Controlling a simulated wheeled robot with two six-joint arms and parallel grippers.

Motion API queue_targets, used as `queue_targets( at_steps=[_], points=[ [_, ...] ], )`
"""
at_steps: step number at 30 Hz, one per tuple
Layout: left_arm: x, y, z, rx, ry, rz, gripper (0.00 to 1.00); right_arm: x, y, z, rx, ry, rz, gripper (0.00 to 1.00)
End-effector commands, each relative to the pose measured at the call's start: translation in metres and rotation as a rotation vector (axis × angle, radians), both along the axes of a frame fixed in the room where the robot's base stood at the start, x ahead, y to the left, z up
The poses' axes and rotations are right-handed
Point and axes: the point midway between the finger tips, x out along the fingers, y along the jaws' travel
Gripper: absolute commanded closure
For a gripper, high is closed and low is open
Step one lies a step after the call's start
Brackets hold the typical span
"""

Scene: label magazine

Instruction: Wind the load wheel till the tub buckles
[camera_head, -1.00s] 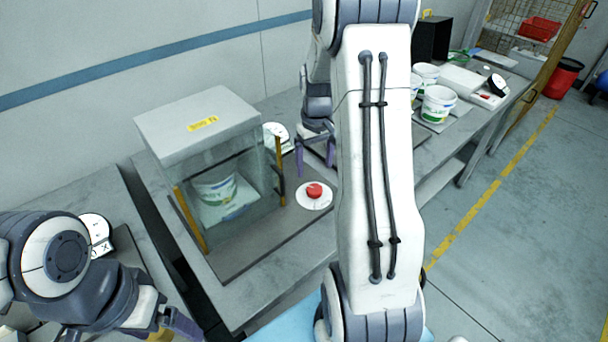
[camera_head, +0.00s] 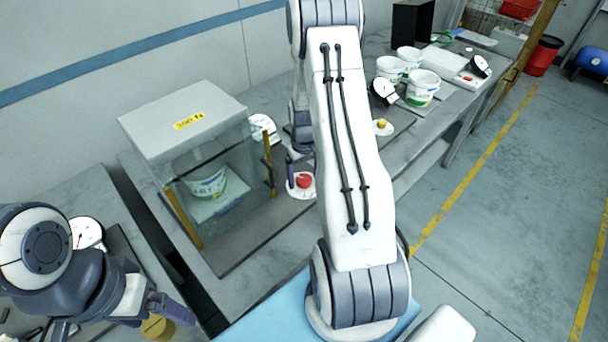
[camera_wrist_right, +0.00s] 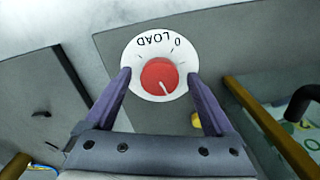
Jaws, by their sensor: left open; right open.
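In the right wrist view the wheel (camera_wrist_right: 160,77) shows a white pointer line towards the lower right, and the disc's "0 LOAD" print is upside down. My right gripper (camera_wrist_right: 159,84) is open, with one purple finger on each side of the wheel; whether they touch it I cannot tell. The white tub (camera_head: 207,186) stands upright inside the box, seen through glass, with no buckling visible. My left gripper (camera_head: 130,318) is open and empty at the lower left.
The box's grey top (camera_head: 183,120) stands left of my right arm. A dial gauge (camera_head: 263,128) is partly hidden behind the box. Several white tubs (camera_head: 423,88) stand on the bench at right. A yellow knob (camera_head: 382,125) lies beyond my right arm.

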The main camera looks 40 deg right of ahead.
Motion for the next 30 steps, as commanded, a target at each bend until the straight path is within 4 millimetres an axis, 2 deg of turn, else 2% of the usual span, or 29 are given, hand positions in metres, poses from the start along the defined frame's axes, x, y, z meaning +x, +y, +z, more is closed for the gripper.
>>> queue_targets(
  at_steps=[5,6,8,12,20,30],
  points=[
    [0.0,0.0,-0.0002,0.0,0.0,0.0,0.11,0.0002,0.0,-0.0003,0.0,0.0,0.0,0.11],
    [0.0,0.0,-0.0002,0.0,0.0,0.0,0.11,0.0002,0.0001,-0.0002,0.0,0.0,0.0,0.19],
    [0.0,0.0,-0.0002,0.0,0.0,0.0,0.11,0.0002,0.0001,-0.0002,0.0,0.0,0.0,0.42],
    [0.0,0.0,-0.0002,0.0,0.0,0.0,0.11,0.0001,0.0002,0.0,0.0,0.0,0.0,0.95],
    [0.0001,0.0,-0.0009,0.0,0.0,0.0,0.11,0.0002,0.0004,-0.0001,0.0,0.0,-0.024,0.97],
    [0.0,0.0,-0.0054,0.0,0.0,0.0,0.11,0.0003,0.0006,-0.0005,0.0,0.0,-0.22,0.97]
  ],
)
